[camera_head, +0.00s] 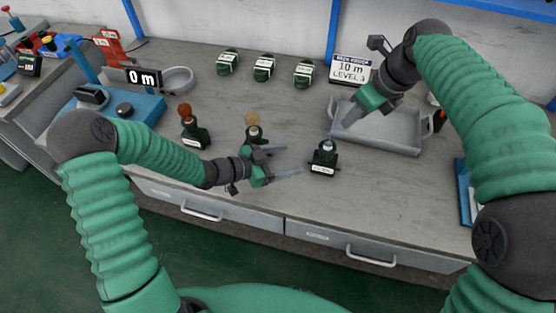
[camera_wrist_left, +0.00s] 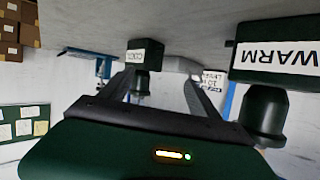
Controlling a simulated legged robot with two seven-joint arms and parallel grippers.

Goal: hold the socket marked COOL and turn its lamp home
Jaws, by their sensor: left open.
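Three dark green sockets with labels stand upright on the bench in the head view. The left socket (camera_head: 194,136) carries an orange lamp (camera_head: 184,110), the middle socket (camera_head: 254,134) a pale amber lamp (camera_head: 252,118), the right socket (camera_head: 323,160) a clear lamp (camera_head: 327,145). My left gripper (camera_head: 292,160) is open and empty, pointing at the right socket, a short way off. Upside down in the left wrist view, a socket (camera_wrist_left: 141,56) with a label too small to read surely shows between the fingers; a socket marked WARM (camera_wrist_left: 265,105) is beside them. My right gripper (camera_head: 346,118) is over the grey tray, its opening unclear.
The grey tray (camera_head: 395,142) lies behind the right socket. Several green parts (camera_head: 264,67) and a sign (camera_head: 352,70) stand at the back. A blue fixture (camera_head: 140,104) and a round dish (camera_head: 177,80) are at left. The bench front right of centre is clear.

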